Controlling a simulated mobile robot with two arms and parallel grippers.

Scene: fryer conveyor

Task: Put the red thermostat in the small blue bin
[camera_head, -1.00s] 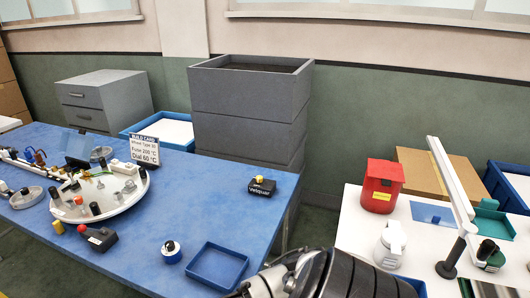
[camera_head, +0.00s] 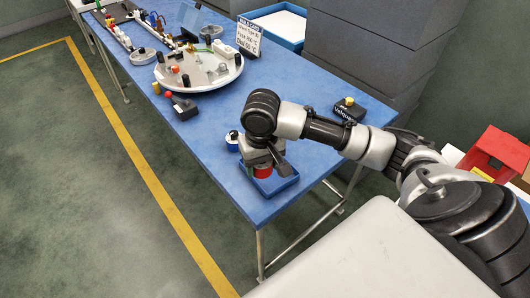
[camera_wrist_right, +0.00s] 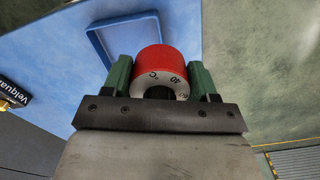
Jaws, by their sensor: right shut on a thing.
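The red thermostat (camera_head: 262,172) is a short red cylinder. In the right wrist view the thermostat (camera_wrist_right: 162,62) shows a white dial face with "40" and "°C". My right gripper (camera_wrist_right: 160,78) is shut on it, with a green finger on each side. The small blue bin (camera_head: 289,184) lies at the near end of the blue table. In the head view the thermostat appears over the bin, partly hidden by the gripper. In the right wrist view the bin (camera_wrist_right: 96,38) is partly behind the thermostat; their height gap is unclear. My left gripper is not in view.
A blue and white round part (camera_head: 232,143) stands just beside the bin. A black box with a yellow knob (camera_head: 347,110) is to the right. A white round board (camera_head: 199,68) with several parts lies farther back. A red container (camera_head: 497,152) is at the right.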

